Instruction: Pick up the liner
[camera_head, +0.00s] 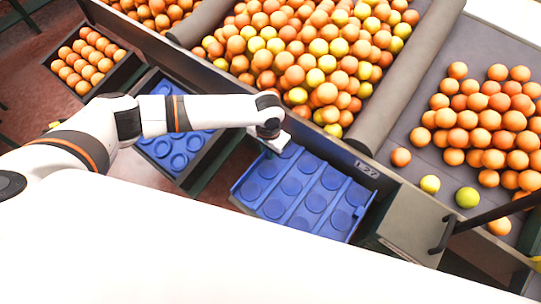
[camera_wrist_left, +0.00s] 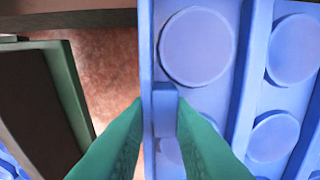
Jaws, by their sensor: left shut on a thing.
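The blue liner (camera_head: 303,198), a tray with rows of round cups, lies tilted in the picture below the orange bin, at the middle of the head view. My left gripper (camera_head: 274,146) is at its upper left edge, partly hidden by the wrist. In the left wrist view the green fingers (camera_wrist_left: 160,108) stand on either side of a small blue tab on the rim of the liner (camera_wrist_left: 196,48) and are shut on it. My right gripper is not in view.
Another blue liner (camera_head: 170,150) sits in a crate to the left, partly behind my arm. A crate of oranges (camera_head: 89,60) stands further left. A bin heaped with oranges (camera_head: 300,60) lies behind the liner. More oranges (camera_head: 490,120) lie on a grey surface at right.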

